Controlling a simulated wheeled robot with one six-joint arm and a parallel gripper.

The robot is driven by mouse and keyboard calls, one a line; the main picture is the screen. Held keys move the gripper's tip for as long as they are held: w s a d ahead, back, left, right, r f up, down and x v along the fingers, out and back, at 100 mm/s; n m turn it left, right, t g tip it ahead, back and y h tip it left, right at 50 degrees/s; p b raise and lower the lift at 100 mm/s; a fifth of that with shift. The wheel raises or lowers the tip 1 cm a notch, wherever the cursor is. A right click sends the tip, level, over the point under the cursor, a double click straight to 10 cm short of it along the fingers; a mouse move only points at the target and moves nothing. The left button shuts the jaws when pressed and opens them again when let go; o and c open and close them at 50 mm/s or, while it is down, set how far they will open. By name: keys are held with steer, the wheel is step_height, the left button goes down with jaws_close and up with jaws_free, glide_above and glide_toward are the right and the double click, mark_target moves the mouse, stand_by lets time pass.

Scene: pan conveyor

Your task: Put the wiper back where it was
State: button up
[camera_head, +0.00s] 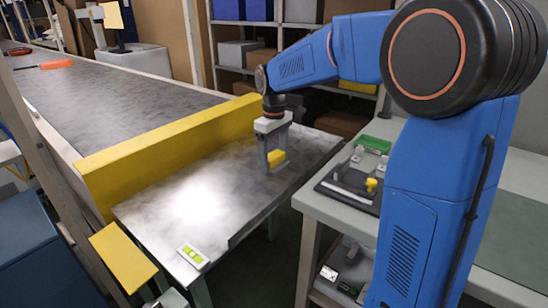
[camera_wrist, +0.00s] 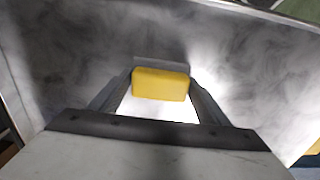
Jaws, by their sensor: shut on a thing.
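The wiper (camera_wrist: 160,84) has a yellow block handle, with a grey strip behind it in the wrist view. In the head view its yellow part (camera_head: 276,157) shows low between the fingers, over the shiny metal table (camera_head: 190,195). My gripper (camera_head: 273,164) points down and is shut on the wiper. In the wrist view, a finger stands on each side of the yellow handle. I cannot tell whether the wiper touches the metal surface.
A yellow barrier (camera_head: 170,150) separates the metal table from the grey conveyor (camera_head: 110,98). At right, a side bench (camera_head: 330,212) carries a black tray (camera_head: 345,194) with a yellow-knobbed item (camera_head: 371,184) and a green bin (camera_head: 373,143). A white-and-green level-like piece (camera_head: 193,256) lies at the table's near edge.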

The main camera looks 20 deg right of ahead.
mark_target(274, 155)
steer(key=o, duration=1.1)
step_height(274, 155, up, 12)
steer(key=shift+r, duration=0.1)
